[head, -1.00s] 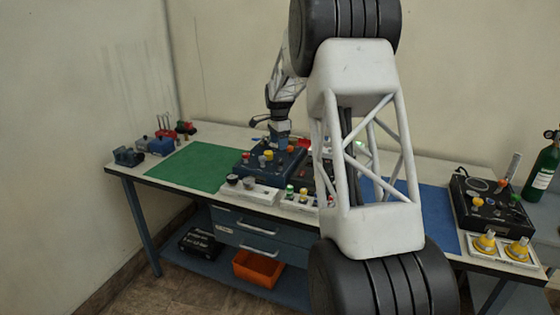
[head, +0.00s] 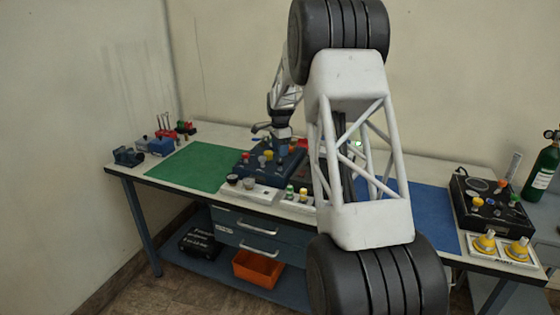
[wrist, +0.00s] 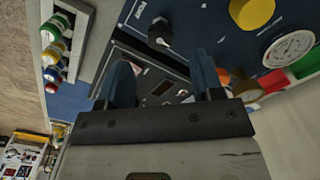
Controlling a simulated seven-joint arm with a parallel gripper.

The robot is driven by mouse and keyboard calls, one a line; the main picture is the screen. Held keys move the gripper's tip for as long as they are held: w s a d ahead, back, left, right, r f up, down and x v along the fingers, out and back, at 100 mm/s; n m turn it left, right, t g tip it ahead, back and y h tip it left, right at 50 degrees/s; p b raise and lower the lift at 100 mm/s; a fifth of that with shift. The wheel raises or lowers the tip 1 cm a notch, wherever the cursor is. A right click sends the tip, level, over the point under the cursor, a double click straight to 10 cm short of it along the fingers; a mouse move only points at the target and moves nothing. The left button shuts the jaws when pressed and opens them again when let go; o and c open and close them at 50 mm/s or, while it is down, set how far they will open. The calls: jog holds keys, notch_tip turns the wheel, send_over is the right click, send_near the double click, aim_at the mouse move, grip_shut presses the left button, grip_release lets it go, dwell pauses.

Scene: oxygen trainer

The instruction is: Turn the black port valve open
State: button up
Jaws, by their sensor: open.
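The blue panel (head: 243,163) stands on the bench with several coloured knobs on top. In the wrist view, a black knob (wrist: 160,33), which looks like the black port valve, sits on the blue face beyond my fingertips and roughly between them in the picture. My gripper (wrist: 163,78) is open, with its two blue fingers apart and nothing between them. It is apart from the knob in that view. In the head view my gripper (head: 283,148) is over the back right part of the panel, and the black knob cannot be made out there.
A yellow knob (wrist: 251,11) and a round gauge (wrist: 288,48) lie right of the black knob. A white strip with coloured knobs (wrist: 62,40) is at left. A green mat (head: 190,167) is clear. A black box (head: 488,205) stands far right.

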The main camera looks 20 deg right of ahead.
aim_at(280, 161)
jog(key=shift+f, duration=2.85)
jog(key=shift+c, duration=0.3)
jog(key=c, duration=0.9)
jog(key=shift+o, duration=0.2)
